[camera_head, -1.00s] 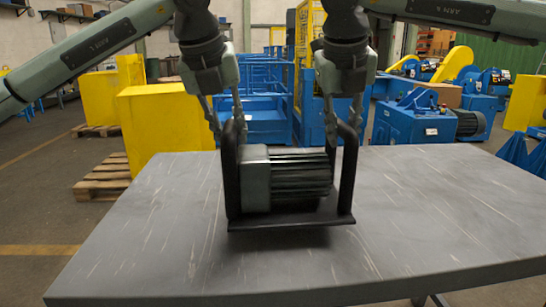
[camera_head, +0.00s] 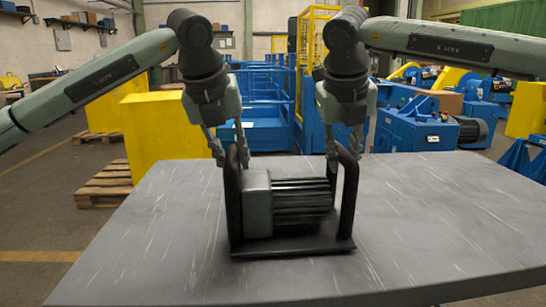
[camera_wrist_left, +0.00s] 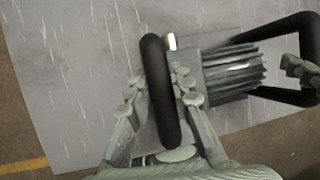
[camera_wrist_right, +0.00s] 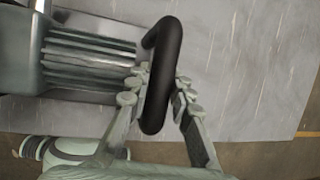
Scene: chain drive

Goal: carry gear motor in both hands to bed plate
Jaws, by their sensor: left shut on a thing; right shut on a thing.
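The gear motor (camera_head: 290,205) is a grey ribbed motor with a box-shaped gear end on a black base plate, with a black loop handle at each end. It is over the grey table top; I cannot tell whether its base touches the table. My left gripper (camera_head: 222,160) is shut on the left handle (camera_head: 233,200), and in the left wrist view its fingers (camera_wrist_left: 160,95) lie on both sides of the bar. My right gripper (camera_head: 340,148) is shut on the right handle (camera_head: 349,200); its fingers (camera_wrist_right: 158,95) flank the bar in the right wrist view. I cannot make out a bed plate.
The grey table top (camera_head: 430,220) is bare around the motor. Behind it stand a yellow block (camera_head: 158,135) on a pallet, blue frames (camera_head: 265,105), and a blue machine (camera_head: 415,125) with a motor at the right.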

